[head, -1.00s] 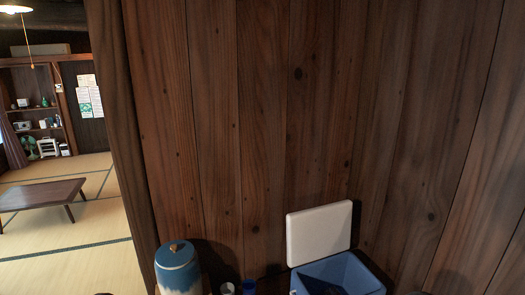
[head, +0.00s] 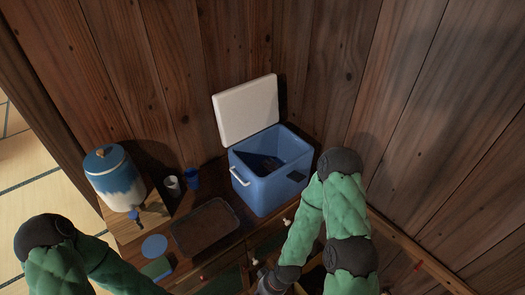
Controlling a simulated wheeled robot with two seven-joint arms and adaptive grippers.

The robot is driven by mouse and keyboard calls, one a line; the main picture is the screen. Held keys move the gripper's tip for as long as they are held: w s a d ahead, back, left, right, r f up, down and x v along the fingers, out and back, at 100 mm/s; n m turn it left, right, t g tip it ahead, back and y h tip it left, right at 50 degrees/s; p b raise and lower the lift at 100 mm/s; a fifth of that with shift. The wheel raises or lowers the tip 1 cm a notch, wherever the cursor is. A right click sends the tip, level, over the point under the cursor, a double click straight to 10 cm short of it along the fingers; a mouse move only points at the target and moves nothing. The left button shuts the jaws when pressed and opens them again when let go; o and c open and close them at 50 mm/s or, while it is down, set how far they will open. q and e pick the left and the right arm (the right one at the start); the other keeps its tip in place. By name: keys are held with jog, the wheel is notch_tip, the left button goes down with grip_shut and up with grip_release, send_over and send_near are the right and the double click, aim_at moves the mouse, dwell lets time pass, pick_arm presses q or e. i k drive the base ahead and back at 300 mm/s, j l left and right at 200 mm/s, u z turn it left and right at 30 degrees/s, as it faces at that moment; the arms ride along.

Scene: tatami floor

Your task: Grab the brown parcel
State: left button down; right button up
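I cannot clearly pick out a brown parcel in the head view. A flat, dark brown rectangular tray-like thing (head: 205,226) lies on the wooden cabinet top, left of the cooler. Something dark brownish shows in the shadow inside the open blue cooler (head: 262,192), too dim to name. My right arm comes down from the right, and its dark gripper (head: 270,284) is partly visible at the bottom edge, by the cabinet's front; its fingers are not clear. My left arm comes in at the lower left, and its gripper is below the picture.
A blue-and-white drinks jug (head: 115,178) stands at the left of the cabinet, with a white cup (head: 172,187) and blue cup (head: 192,179) beside it. A blue disc (head: 154,246) lies in front. The cooler's white lid (head: 246,110) stands raised. Wooden walls close off the back and right.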

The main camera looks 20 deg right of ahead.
aim_at(268, 166)
jog(key=k+l+u, duration=0.5)
jog(key=k, duration=0.4)
jog(key=l, duration=0.1)
